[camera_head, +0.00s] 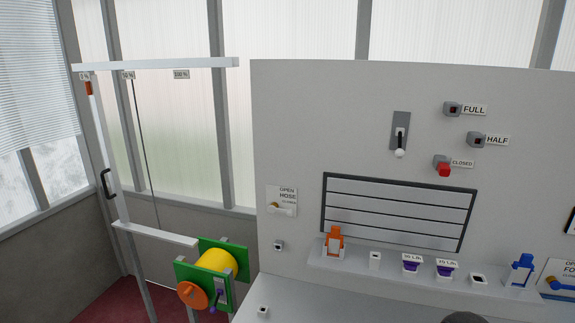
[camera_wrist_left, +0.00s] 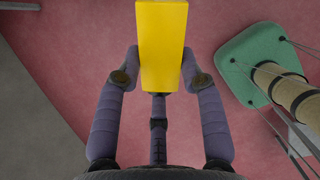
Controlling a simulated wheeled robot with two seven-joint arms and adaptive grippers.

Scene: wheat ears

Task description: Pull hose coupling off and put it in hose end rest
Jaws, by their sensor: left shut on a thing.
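In the left wrist view, my left gripper (camera_wrist_left: 160,75) is shut on a yellow tapered block (camera_wrist_left: 162,40), with purple-grey fingers on both sides of it. I cannot tell for sure whether this block is the hose coupling. The held block is above a red floor and its far end is cut off by the picture's top. Neither gripper shows in the head view. A sign plate marked open, hose and closed (camera_head: 287,194) is on the grey wall panel. No hose end rest is clearly marked; a small grey-white socket (camera_head: 278,245) sits below that sign.
A green stand with a yellow drum (camera_head: 218,262) is left of the panel, below a white frame (camera_head: 155,64). A shelf (camera_head: 340,262) holds orange, purple and blue items. In the wrist view, a green plate (camera_wrist_left: 243,55) with a beige cylinder and dark wires is at right.

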